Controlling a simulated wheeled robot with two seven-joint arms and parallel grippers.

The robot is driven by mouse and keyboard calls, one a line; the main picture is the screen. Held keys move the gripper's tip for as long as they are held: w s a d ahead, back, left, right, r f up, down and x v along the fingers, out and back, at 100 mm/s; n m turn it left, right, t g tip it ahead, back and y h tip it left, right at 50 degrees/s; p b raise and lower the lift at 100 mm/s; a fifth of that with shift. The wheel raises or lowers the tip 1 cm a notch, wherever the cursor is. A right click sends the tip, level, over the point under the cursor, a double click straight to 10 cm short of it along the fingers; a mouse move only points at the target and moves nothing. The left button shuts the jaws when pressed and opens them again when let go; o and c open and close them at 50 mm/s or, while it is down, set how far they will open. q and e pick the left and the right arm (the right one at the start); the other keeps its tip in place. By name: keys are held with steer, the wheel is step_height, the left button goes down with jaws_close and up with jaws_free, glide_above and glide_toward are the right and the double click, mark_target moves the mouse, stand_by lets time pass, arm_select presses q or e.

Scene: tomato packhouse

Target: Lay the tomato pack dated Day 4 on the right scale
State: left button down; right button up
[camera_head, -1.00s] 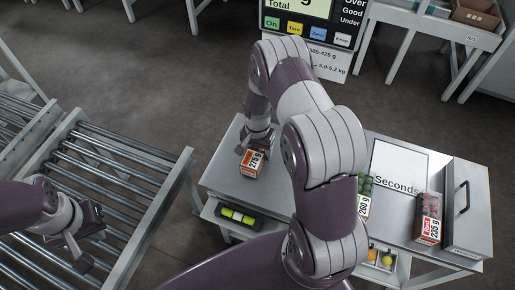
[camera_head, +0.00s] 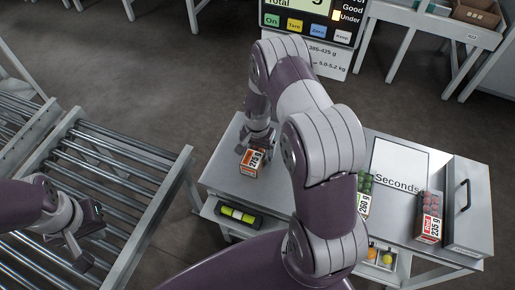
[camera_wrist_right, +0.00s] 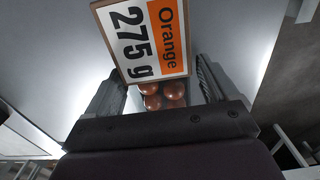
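An orange-and-white labelled tomato pack (camera_head: 252,162) marked 275 g stands on the left part of the steel bench top (camera_head: 225,182). In the right wrist view its label (camera_wrist_right: 145,42) reads "Orange 275 g", with red-brown tomatoes (camera_wrist_right: 164,95) behind it. No date is readable. My right gripper (camera_head: 260,140) is down at this pack, its fingers on either side with slim gaps showing, so it looks open. My left gripper (camera_head: 85,238) hangs over the roller conveyor; its finger gap is unclear. The scale display (camera_head: 310,15) shows "Under" lit; its number is cut off.
A 260 g pack (camera_head: 364,196) of green tomatoes and a red-labelled 235 g pack (camera_head: 430,220) stand to the right, near a "Seconds" sign (camera_head: 399,165) and a handled steel box (camera_head: 467,215). The roller conveyor (camera_head: 120,165) is at left. My right arm hides the bench middle.

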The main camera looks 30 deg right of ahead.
steer(key=shift+o, duration=0.4)
step_height(320, 180, up, 13)
steer(key=shift+f+p, duration=0.15)
steer(key=shift+p, duration=0.15)
